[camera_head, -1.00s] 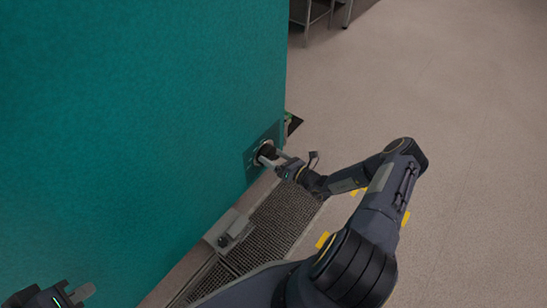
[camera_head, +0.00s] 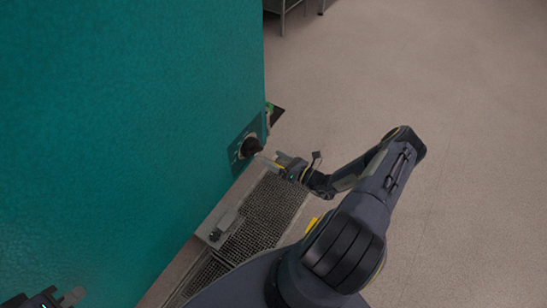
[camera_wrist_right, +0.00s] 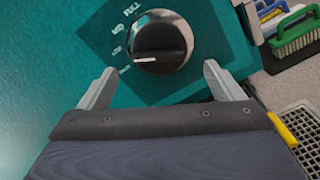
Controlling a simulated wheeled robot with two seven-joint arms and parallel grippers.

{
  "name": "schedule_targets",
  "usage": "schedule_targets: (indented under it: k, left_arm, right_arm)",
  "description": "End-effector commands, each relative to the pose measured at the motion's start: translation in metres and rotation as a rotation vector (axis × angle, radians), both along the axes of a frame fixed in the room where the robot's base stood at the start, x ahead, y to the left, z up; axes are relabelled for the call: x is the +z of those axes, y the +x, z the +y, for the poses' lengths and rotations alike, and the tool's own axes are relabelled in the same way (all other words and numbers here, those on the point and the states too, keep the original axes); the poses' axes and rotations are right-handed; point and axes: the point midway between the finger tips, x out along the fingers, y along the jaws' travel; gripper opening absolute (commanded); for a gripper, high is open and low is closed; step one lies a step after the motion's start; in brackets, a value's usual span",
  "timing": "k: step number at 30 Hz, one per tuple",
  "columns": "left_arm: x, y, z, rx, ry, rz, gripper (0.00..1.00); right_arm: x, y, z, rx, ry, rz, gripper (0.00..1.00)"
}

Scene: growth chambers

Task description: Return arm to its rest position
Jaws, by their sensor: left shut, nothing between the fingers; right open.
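My right gripper (camera_head: 276,162) is open and empty, a short way out from a black rotary knob (camera_head: 250,147) on the teal wall. In the right wrist view the knob (camera_wrist_right: 160,43) sits just beyond and between the two spread fingertips (camera_wrist_right: 155,82), with nothing held. Its white pointer line is near the lowest printed labels on the left; "FULL" is printed at the top. My left gripper (camera_head: 68,299) shows only at the bottom left corner of the head view. It is shut and empty, close to the teal wall (camera_head: 130,120).
Brushes, one with a green back (camera_wrist_right: 296,36), stand to the right of the knob. The floor (camera_head: 460,130) on the right is clear.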

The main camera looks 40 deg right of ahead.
Motion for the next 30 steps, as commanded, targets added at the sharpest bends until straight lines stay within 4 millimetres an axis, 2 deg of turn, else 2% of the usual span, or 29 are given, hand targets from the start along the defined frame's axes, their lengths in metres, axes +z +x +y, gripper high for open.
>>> schedule_targets:
  k: [10,13,17,21,26,30]
  left_arm:
    - [0.0,0.0,0.0,0.0,0.0,0.0,0.0]
    - [0.0,0.0,0.0,0.0,0.0,0.0,0.0]
    - [0.0,0.0,0.0,0.0,0.0,0.0,0.0]
    - [0.0,0.0,0.0,0.0,0.0,0.0,0.0]
    - [0.0,0.0,0.0,0.0,0.0,0.0,0.0]
    - [0.0,0.0,0.0,0.0,0.0,0.0,0.0]
  right_arm:
    - [0.002,0.001,0.0,0.005,-0.004,-0.003,0.87]
    - [0.018,0.005,0.005,0.06,-0.054,-0.022,0.87]
    - [0.07,0.015,0.025,0.253,-0.225,-0.092,0.87]
    - [0.142,0.011,0.062,0.541,-0.497,-0.206,0.87]
    - [0.214,-0.013,0.102,0.837,-0.82,-0.353,0.87]
    - [0.266,-0.048,0.129,1.055,-1.105,-0.49,0.87]
